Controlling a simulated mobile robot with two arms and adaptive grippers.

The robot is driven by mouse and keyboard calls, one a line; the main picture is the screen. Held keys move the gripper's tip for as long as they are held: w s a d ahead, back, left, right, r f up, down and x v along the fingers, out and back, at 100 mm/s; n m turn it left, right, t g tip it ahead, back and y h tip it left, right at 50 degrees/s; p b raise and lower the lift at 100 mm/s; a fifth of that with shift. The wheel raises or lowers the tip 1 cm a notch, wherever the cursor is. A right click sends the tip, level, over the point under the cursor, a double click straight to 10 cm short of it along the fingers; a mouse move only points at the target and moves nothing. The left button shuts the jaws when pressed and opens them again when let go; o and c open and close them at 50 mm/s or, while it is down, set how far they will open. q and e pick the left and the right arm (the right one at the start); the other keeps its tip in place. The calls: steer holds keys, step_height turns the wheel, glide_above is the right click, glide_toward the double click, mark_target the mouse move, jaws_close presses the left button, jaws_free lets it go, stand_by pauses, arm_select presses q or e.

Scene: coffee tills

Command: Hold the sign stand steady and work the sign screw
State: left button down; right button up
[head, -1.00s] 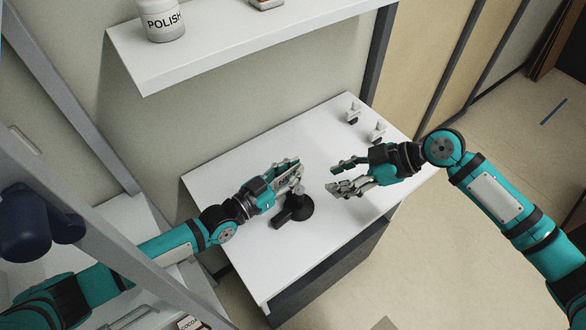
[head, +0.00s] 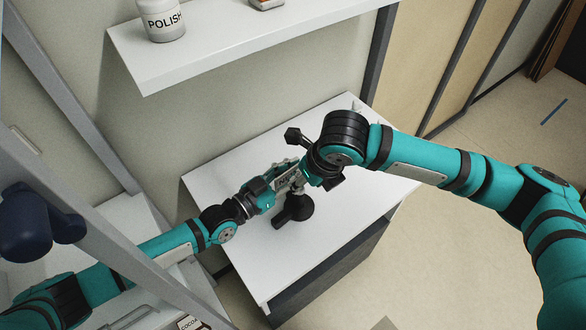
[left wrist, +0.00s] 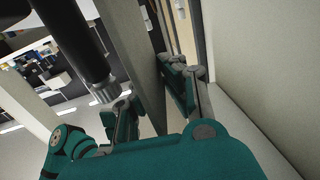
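The sign stand has a round black base (head: 301,208) on the white table, with a dark block beside it on the left. My left gripper (head: 288,177) is at the stand's upper part, coming in from the left. My right gripper (head: 308,172) is just above and right of the stand, close to the left gripper. Its wrist hides its fingers. The sign screw cannot be made out.
A white shelf (head: 250,45) above the table holds a jar marked POLISH (head: 162,20) and another item. The table (head: 235,172) is bare around the stand on the left and front. A grey post (head: 70,95) of a rack stands at the left.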

mark_target(303, 191)
steer(key=shift+x, duration=2.4)
steer(key=shift+c, duration=0.2)
jaws_close()
steer(key=shift+o, duration=0.2)
jaws_free()
steer(key=shift+d, duration=0.1)
steer(key=shift+c, duration=0.5)
steer(key=shift+o, duration=0.5)
steer(key=shift+c, duration=0.5)
jaws_close()
